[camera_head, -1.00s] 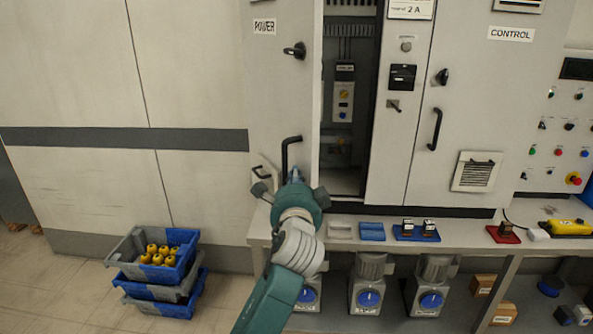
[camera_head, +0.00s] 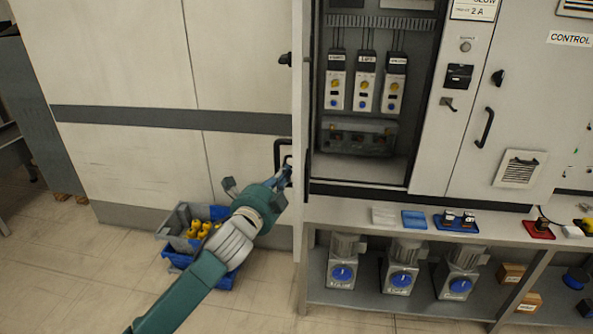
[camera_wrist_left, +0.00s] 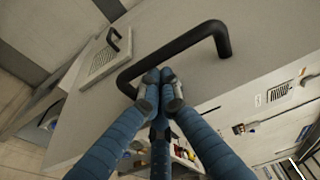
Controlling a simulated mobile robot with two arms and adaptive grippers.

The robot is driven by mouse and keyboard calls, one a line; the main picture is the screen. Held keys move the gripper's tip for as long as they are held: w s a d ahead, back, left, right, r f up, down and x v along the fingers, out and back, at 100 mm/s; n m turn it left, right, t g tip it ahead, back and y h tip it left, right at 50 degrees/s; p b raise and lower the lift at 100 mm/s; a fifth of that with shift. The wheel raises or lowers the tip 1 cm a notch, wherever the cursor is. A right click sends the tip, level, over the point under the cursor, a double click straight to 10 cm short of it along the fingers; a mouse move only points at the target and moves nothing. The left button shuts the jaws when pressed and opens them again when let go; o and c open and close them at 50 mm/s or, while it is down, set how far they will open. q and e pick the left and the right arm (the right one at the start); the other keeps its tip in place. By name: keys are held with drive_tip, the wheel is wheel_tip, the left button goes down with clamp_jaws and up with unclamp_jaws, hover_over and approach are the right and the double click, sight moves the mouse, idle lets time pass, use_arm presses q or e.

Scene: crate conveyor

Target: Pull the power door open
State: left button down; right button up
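The power door (camera_head: 300,90) stands swung out from the cabinet and shows nearly edge-on in the head view. Its black handle (camera_head: 278,152) is on the left-facing side. The handle (camera_wrist_left: 180,45) crosses the left wrist view as a bent black bar against the pale door panel (camera_wrist_left: 255,70). My left gripper (camera_head: 284,177) is at the handle's lower part. In the left wrist view its blue fingers (camera_wrist_left: 159,76) are close together at the bar, shut on it; the fingertips partly hide the contact. My right gripper is not in view.
The open cabinet interior (camera_head: 360,165) shows several modules. The control door (camera_head: 520,110) is shut at right. A shelf (camera_head: 340,212) with small parts runs below the cabinet. Stacked crates (camera_head: 175,222) with yellow parts stand on the floor behind my left arm.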

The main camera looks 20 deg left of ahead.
use_arm(q)
drive_tip(key=s+a, duration=0.1)
drive_tip(key=a, duration=0.7)
drive_tip(key=shift+s+a+p, duration=0.15)
drive_tip(key=shift+s+p, duration=0.05)
drive_tip(key=shift+p, duration=0.15)
drive_tip(key=shift+f, duration=0.1)
